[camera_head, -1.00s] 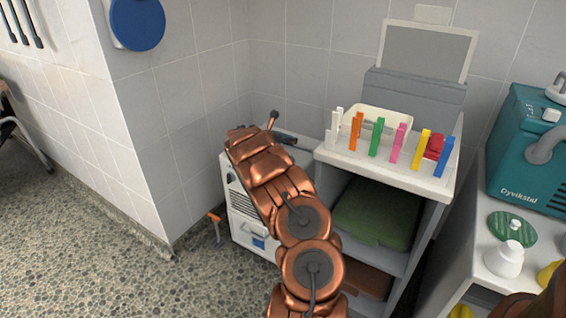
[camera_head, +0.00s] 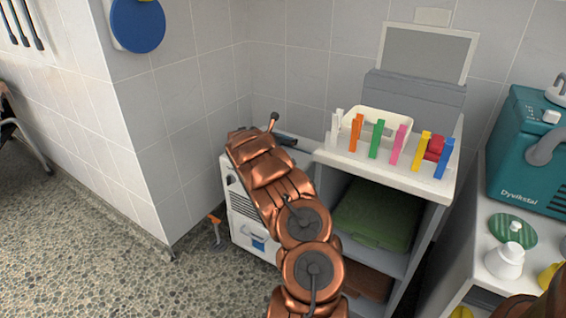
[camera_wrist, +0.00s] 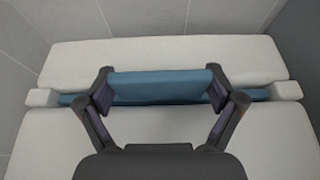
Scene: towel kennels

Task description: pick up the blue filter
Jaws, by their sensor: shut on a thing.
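The blue filter (camera_wrist: 160,85) shows in the wrist view as a flat blue piece between my fingers, with a thin blue strip running out to both sides along a slot. The slot lies in the top of a white machine (camera_wrist: 160,50), which in the head view is the white cabinet (camera_head: 250,215) left of the shelf. My gripper (camera_wrist: 160,97) is shut on the blue filter, one dark finger at each side. I cannot tell whether the filter is raised at all. In the head view my arm hides the filter, and my fingers cannot be made out.
A white shelf unit (camera_head: 385,170) with several coloured clips (camera_head: 376,138) on top stands close on the right. Beyond it are a counter and a teal machine (camera_head: 530,150). Tiled walls (camera_head: 210,110) close in behind and at the left. The floor (camera_head: 120,250) at front left is mostly clear.

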